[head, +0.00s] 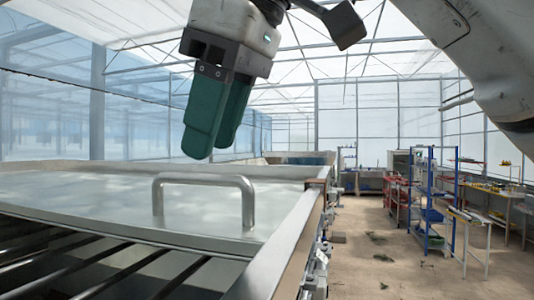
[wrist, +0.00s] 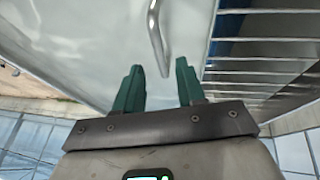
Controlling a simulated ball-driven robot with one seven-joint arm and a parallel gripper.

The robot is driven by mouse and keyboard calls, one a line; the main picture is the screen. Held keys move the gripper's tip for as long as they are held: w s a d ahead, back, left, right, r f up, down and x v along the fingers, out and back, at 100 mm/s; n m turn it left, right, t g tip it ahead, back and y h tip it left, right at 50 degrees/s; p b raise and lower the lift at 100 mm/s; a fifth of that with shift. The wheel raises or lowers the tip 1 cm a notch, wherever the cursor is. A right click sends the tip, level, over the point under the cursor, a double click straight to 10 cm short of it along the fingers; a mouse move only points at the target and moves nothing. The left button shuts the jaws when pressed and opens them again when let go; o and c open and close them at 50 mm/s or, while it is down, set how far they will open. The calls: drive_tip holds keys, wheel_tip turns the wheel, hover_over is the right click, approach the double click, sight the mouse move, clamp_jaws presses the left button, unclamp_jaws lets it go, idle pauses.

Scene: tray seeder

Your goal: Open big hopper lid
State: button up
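The big hopper lid (head: 100,195) is a flat metal sheet lying on the hopper top in the head view, seemingly closed. It also fills the upper left of the wrist view (wrist: 70,45). A bent metal handle (head: 203,181) stands up from the lid near its front right edge. The handle shows at the top middle of the wrist view (wrist: 157,38). My gripper (head: 208,150) has green fingers and hangs above the handle, pointing down. In the wrist view the fingers (wrist: 158,88) are apart with nothing between them, and the handle lies ahead of them, not touching.
A grate of dark bars (head: 90,265) lies in front of the lid. The hopper's metal side rim (head: 285,245) runs along the right. Blue and red shelving (head: 430,205) stands at the right beyond open floor (head: 385,265).

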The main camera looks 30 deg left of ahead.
sight(207, 177)
drive_tip(key=shift+x, duration=1.7)
drive_tip(key=shift+c, duration=0.4)
clamp_jaws()
